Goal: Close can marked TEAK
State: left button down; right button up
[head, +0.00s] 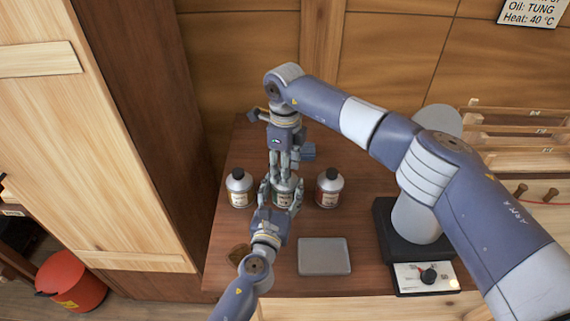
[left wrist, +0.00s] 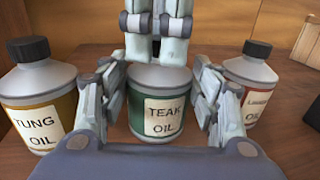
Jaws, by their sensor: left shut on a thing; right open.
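The can marked TEAK OIL (left wrist: 160,122), with a green band and grey metal top, stands upright on the brown bench in the left wrist view. It also shows between two other cans in the head view (head: 284,199). My left gripper (head: 281,191) is shut around its sides from the front, one finger on each side. My right gripper (head: 280,168) points straight down over the can's top, its fingers open around the neck area. Its fingers (left wrist: 157,52) hide the top of the can, so I cannot see the cap or whether it is on.
A TUNG OIL can (head: 239,189) stands capped to the left, and another capped can (head: 328,189) to the right. A grey tray (head: 324,257) lies in front. A red bucket (head: 72,282) is on the floor.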

grip_shut()
jog(key=shift+o, duration=0.6)
grip_release()
notch_tip(320, 180, up, 12)
pick_arm(q)
jog(key=shift+c, duration=2.3)
grip_release()
jog(key=shift+s, duration=0.15)
